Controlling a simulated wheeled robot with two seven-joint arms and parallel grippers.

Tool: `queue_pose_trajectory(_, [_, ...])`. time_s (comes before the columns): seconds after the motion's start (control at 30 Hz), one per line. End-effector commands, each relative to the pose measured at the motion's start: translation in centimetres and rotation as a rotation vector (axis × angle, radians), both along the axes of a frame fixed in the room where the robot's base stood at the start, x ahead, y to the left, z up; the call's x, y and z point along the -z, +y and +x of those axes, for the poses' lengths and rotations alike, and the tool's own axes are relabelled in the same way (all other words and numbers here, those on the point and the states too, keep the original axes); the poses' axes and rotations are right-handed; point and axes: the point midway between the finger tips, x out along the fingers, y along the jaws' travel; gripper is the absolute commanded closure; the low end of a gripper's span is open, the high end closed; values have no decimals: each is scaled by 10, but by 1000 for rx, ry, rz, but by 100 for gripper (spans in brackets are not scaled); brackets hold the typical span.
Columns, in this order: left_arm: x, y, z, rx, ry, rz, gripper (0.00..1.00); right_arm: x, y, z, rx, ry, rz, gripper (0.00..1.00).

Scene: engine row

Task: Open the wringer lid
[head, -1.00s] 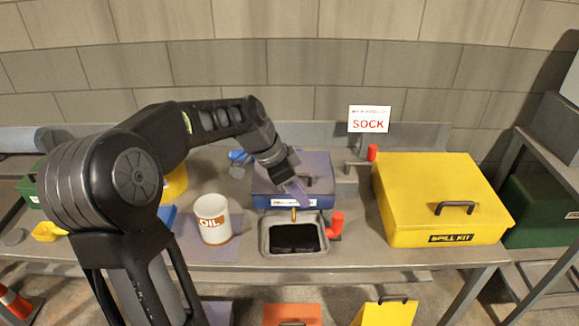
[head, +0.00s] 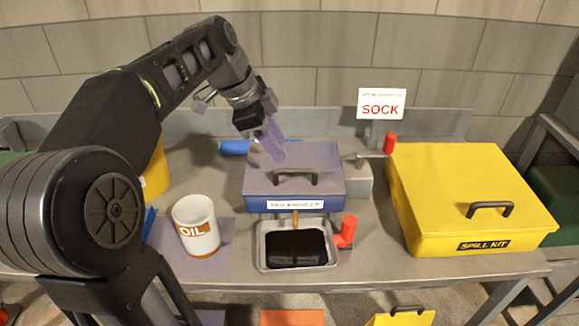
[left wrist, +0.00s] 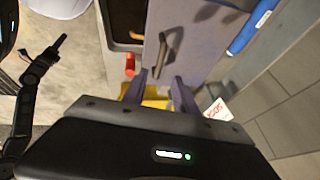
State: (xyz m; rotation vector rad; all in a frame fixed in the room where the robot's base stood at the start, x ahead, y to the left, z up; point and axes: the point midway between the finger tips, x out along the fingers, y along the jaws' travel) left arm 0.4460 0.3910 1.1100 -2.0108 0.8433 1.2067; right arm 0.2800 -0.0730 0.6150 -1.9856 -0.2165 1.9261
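The wringer is a blue box (head: 260,202) with a white label on its front. Its flat grey-purple lid (head: 248,176) lies shut, with a dark bar handle (head: 294,176) on top. The lid (left wrist: 195,45) and its handle (left wrist: 165,52) also show in the left wrist view. My left gripper (head: 272,143) is above the lid's back left part, behind and left of the handle, and holds nothing. In the left wrist view its two purple fingers (left wrist: 158,88) are spread apart, with the handle beyond their tips. My right gripper is not in view.
A tray (head: 262,250) with dark contents sits before the wringer, beside a red knob (head: 347,230). A yellow spill kit box (head: 460,190) and red-topped crank (head: 389,144) are right. A blue roll (head: 234,147) lies behind.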

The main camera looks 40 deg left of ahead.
Motion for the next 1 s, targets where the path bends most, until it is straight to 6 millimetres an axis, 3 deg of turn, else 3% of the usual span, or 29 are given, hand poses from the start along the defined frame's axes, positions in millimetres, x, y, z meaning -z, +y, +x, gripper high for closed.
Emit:
queue_pose_trajectory(0.37, [3,-1,1,-1,1,-1,66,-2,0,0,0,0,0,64])
queue_pose_trajectory(0.8, [56,-13,23,-1,4,-2,66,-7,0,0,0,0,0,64])
queue_pose_trajectory(1.0, [69,-16,29,0,0,0,66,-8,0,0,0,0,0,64])
